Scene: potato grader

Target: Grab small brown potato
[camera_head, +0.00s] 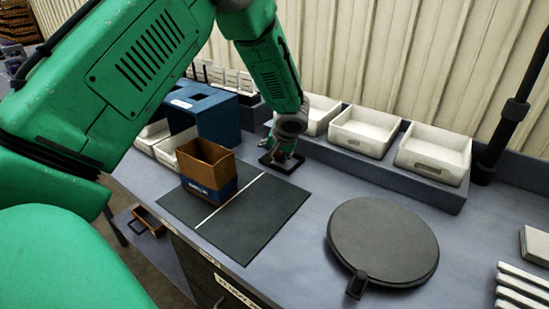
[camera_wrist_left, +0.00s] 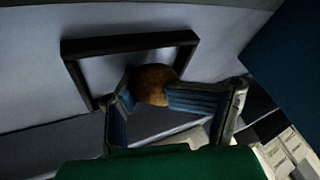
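The small brown potato (camera_wrist_left: 154,83) shows in the left wrist view, round and brown, in the gap between my left gripper's fingertips. The right-hand finger covers part of it. My left gripper (camera_wrist_left: 148,98) has its two fingers angled inward with the tips at either side of the potato; I cannot tell whether they press on it. In the head view my left gripper (camera_head: 282,158) is low over a small black square frame (camera_head: 270,168) on the table, and the potato cannot be made out there. My right gripper is not in view.
A brown box with a blue band (camera_head: 210,183) stands on the dark mat (camera_head: 265,220), left of the gripper. White bins (camera_head: 362,133) line the back ledge. A blue box (camera_head: 212,118) is behind left. A round black disc (camera_head: 383,240) lies at right.

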